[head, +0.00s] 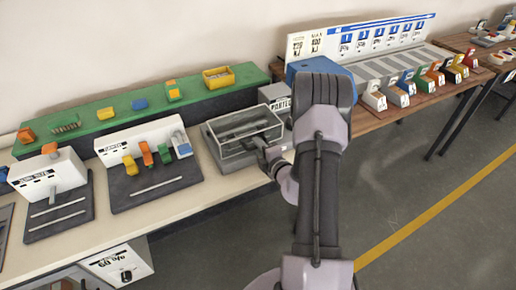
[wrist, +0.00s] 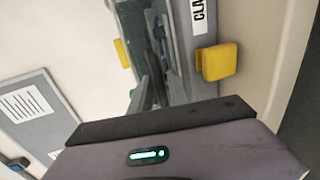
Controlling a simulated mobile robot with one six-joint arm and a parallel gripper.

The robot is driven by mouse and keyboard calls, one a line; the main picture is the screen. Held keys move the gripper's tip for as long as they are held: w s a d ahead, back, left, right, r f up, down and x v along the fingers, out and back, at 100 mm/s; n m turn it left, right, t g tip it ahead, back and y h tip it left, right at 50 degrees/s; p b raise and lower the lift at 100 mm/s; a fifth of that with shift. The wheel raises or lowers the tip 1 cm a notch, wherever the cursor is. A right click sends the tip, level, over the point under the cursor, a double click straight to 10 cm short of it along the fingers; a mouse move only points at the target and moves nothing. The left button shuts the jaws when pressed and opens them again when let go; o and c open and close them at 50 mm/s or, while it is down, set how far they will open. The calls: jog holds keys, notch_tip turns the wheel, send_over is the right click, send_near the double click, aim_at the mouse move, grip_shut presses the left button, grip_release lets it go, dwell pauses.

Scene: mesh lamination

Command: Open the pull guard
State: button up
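The guard (head: 245,132) is a clear box-shaped cover with a grey frame, on a grey station in the middle of the bench. It looks closed down over the station in the head view. My gripper (head: 263,146) is at the guard's front right edge; I cannot tell whether it touches it.
White stations with coloured levers (head: 145,140) stand left of the guard. A green shelf (head: 110,112) with small coloured blocks runs behind. A blue box (head: 305,68) and a wooden table (head: 385,118) with coloured blocks are on the right. The grey floor (head: 440,190) at right is clear.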

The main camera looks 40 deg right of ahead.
jog(key=shift+w, duration=0.2)
jog(key=shift+c, duration=0.2)
grip_shut()
dwell(1.2)
